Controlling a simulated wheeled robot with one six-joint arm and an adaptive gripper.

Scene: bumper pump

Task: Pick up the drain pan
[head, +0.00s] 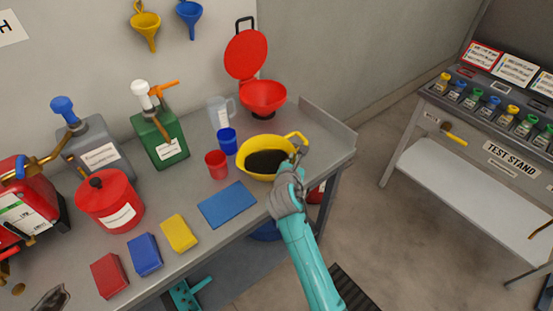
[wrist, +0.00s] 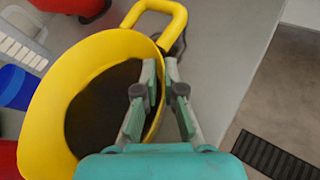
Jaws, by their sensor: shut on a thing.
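The drain pan (head: 257,176) is a round yellow pan with a loop handle and dark liquid inside, at the right end of the workbench in the head view. It fills much of the wrist view (wrist: 45,100), with its handle (wrist: 160,12) at the top. My gripper (head: 294,158) is shut on the pan's right rim, one finger inside the wall and one outside, as the wrist view shows (wrist: 162,78). The pan looks level and at the bench top; I cannot tell whether it touches.
A red funnel with raised lid (head: 264,97), a clear jug (head: 221,112), a blue cup (head: 228,141) and a red cup (head: 216,163) stand close to the pan. A blue cloth (head: 227,204) lies left of my arm. The test stand (head: 470,160) is far right.

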